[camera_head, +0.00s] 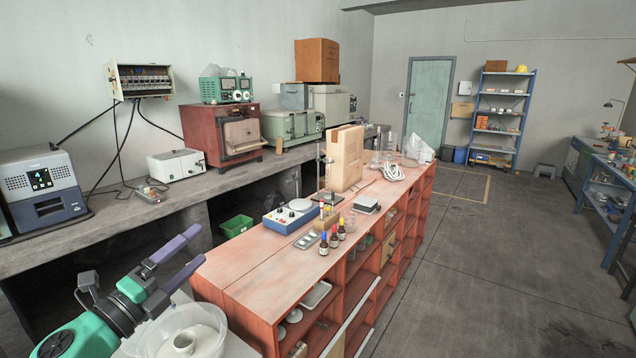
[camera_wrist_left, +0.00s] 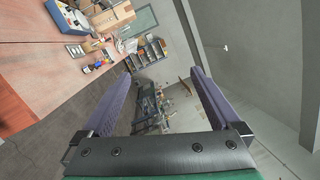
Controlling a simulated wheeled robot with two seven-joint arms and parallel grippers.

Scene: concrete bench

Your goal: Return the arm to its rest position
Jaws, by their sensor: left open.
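My left gripper (camera_head: 182,262) comes in from the lower left in the head view, with a green and black body and two purple fingers. The fingers stand apart with nothing between them. My right gripper does not show in either view.
The red bench (camera_head: 238,262) carries a blue hotplate (camera_head: 290,217), small bottles (camera_head: 333,239) and a cardboard box (camera_head: 345,160). The concrete bench (camera_head: 110,213) runs along the left wall with instruments. The floor (camera_head: 460,270) on the right is clear.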

